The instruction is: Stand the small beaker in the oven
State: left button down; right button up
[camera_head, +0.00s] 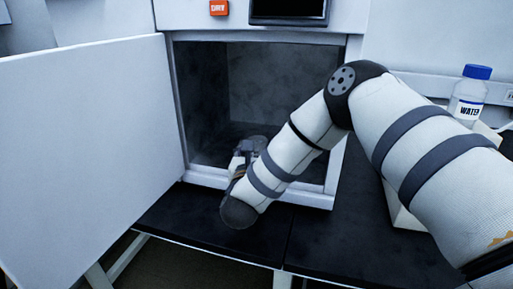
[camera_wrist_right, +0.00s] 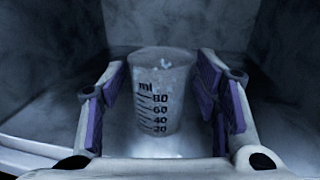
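The small beaker (camera_wrist_right: 163,95) is translucent, with black "ml" marks, and looks upright in the right wrist view. My right gripper (camera_wrist_right: 162,85) has its purple-padded fingers on both sides of it. I cannot tell whether the beaker's base touches the floor. In the head view my right gripper (camera_head: 244,154) reaches into the mouth of the oven (camera_head: 265,85), and my wrist hides the beaker there. My left gripper is not in view.
The oven door (camera_head: 85,150) stands wide open on the left. The oven's grey interior looks otherwise empty. A water bottle (camera_head: 468,95) with a blue cap stands at the right. The black bench top (camera_head: 225,232) is clear in front of the oven.

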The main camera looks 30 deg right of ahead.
jog(key=shift+r, duration=0.1)
jog(key=shift+a+r, duration=0.1)
jog(key=shift+r, duration=0.1)
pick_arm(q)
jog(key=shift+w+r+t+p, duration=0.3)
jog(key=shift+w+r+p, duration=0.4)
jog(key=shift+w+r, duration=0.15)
pick_arm(e)
jog(key=v, duration=1.2)
jog(key=shift+f, duration=0.15)
